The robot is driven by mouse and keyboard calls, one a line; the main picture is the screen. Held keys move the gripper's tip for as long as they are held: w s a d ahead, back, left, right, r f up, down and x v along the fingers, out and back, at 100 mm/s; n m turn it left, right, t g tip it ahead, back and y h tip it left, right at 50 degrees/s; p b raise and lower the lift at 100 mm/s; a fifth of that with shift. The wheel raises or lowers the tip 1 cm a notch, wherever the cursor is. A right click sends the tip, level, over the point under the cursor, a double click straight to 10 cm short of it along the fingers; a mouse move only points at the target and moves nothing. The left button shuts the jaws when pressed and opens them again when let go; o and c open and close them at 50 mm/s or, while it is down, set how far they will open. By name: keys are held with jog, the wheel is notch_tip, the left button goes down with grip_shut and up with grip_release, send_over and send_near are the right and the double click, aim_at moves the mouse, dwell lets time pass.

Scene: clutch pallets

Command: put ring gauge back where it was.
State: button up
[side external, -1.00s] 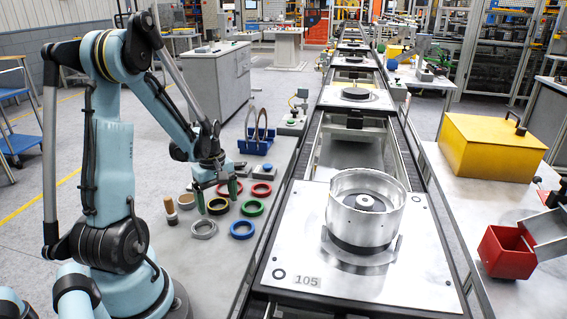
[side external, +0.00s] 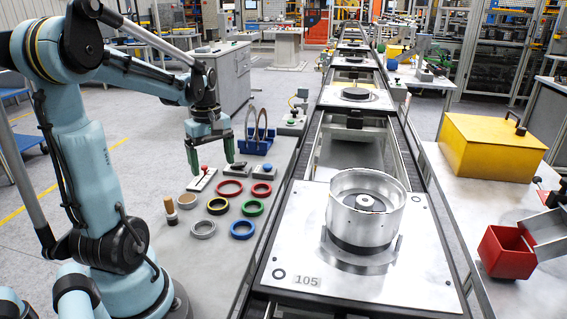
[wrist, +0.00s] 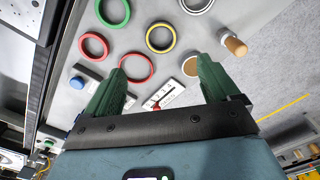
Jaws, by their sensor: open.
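Several loose rings lie flat on the grey table, and I cannot tell which is the ring gauge. They are a grey ring (side external: 202,236), a black-and-yellow ring (side external: 217,213), a blue ring (side external: 242,237), a green ring (side external: 253,214), a larger red ring (side external: 229,197) and a smaller red ring (side external: 261,195). My gripper (side external: 213,168) is open and empty above the table, behind the rings. In the wrist view, nothing is between its green fingers (wrist: 160,75); a white block with a red knob (wrist: 165,95) lies below.
A wooden-handled tool (side external: 170,206) stands at the left of the rings, beside a small round disc (side external: 187,200). A blue rack (side external: 257,147) holding upright rings is at the back. The conveyor carries pallet 105 (side external: 360,285) with a metal housing (side external: 366,208).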

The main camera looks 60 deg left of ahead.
jog(key=w+d+m+t, duration=0.2)
jog(key=d+m+t, duration=0.1)
jog(key=d+m, duration=0.6)
jog(key=w+d+r+m+t, duration=0.1)
jog(key=w+d+m+t, duration=0.2)
jog(key=d+m, duration=0.7)
jog(key=d+t, duration=0.1)
jog(key=d, duration=0.4)
jog(key=shift+d+r, duration=0.25)
jog(key=shift+d, duration=0.1)
